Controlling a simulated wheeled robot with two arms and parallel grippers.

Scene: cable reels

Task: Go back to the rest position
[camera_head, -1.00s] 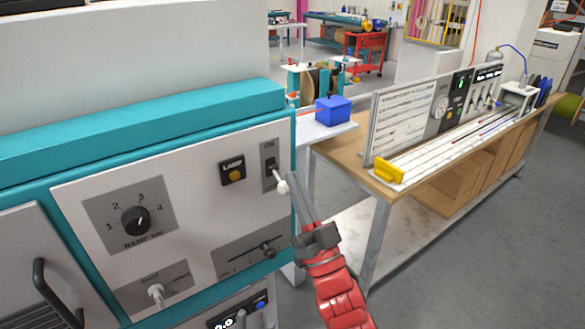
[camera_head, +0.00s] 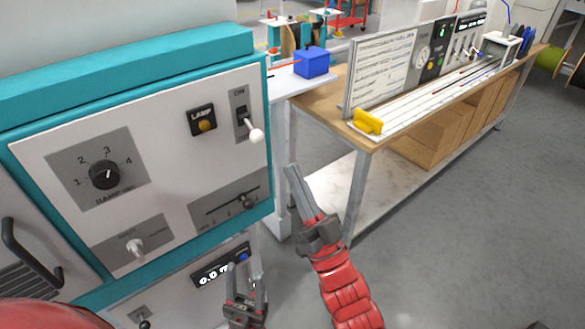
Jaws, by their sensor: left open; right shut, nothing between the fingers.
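My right gripper (camera_head: 293,172), on a red arm, is shut and empty. It points up in front of the gap between the teal-framed control panel (camera_head: 70,154) and the wooden bench, apart from the panel. My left gripper (camera_head: 244,279) is low in the picture with its two fingers spread, in front of the lower panel with a digital readout. Nothing shows between its fingers. The panel's white-tipped toggle switch (camera_head: 255,135) sits under an ON label, to the left of and above my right gripper.
The panel also carries a ramp knob (camera_head: 104,174), a lamp button (camera_head: 203,126) and a slider (camera_head: 247,203). The wooden bench (camera_head: 312,102) holds an instrument board and a yellow block (camera_head: 368,121). A blue box (camera_head: 312,62) stands behind.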

